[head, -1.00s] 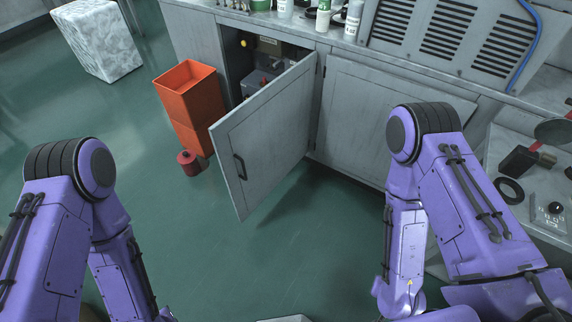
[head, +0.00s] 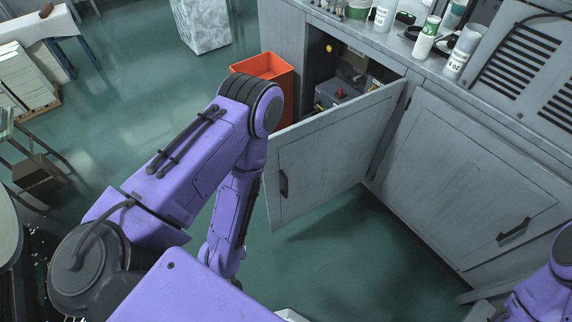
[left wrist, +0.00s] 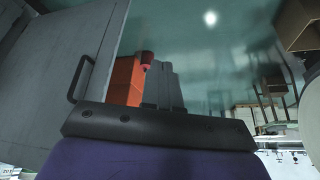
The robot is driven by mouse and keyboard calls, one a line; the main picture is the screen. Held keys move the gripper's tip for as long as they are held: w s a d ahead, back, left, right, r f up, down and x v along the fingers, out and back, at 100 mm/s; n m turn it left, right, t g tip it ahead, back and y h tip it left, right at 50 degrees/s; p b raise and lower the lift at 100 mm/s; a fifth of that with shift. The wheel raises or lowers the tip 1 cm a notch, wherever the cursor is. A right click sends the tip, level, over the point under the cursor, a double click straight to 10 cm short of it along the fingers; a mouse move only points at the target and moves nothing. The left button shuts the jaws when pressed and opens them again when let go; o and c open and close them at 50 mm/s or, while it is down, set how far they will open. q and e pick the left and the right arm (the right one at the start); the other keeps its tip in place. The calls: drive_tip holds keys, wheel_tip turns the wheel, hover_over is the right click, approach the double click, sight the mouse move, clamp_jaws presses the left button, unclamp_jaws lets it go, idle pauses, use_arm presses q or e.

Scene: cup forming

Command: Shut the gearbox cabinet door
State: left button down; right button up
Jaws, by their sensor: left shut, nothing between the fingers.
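The grey gearbox cabinet door (head: 330,150) stands wide open in the head view, swung out from its hinge on the right side of the opening. Its dark handle (head: 283,186) is near the free edge. Inside the open cabinet sits a grey gearbox (head: 338,92) with a red knob. In the left wrist view the door (left wrist: 65,65) fills the left side, with its handle (left wrist: 80,80) showing. My left gripper (left wrist: 163,72) is shut and empty, to the right of the door and apart from the handle. It is out of sight in the head view, as is my right gripper.
An orange bin (head: 262,66) stands on the floor left of the cabinet, partly behind my left arm. Bottles (head: 428,38) line the counter above. A closed cabinet door (head: 470,165) is to the right. Green floor (head: 320,250) is clear in front of the open door.

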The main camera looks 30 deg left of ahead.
sight(271, 180)
use_arm(q)
drive_tip(key=w+d+f+n+t+y+b, duration=0.2)
drive_tip(key=w+f+n+t+b, duration=0.45)
drive_tip(key=w, duration=0.65)
drive_tip(key=w+d+f+n+g+y+b, duration=0.1)
drive_tip(key=w+d+n+y+b, duration=0.35)
drive_tip(key=n+b, duration=0.8)
drive_tip(key=w+d+n+g+y+b, duration=0.1)
drive_tip(key=w+d+n+y+b, duration=0.3)
drive_tip(key=n, duration=1.6)
drive_tip(key=shift+n+y, duration=0.6)
drive_tip(key=shift+y, duration=0.25)
drive_tip(key=x, duration=0.8)
drive_tip(key=s+r+x, duration=0.1)
drive_tip(key=x, duration=0.4)
drive_tip(key=shift+a, duration=0.35)
drive_tip(key=shift+w+a, duration=0.2)
drive_tip(key=shift+a, duration=0.1)
drive_tip(key=shift+a, duration=0.1)
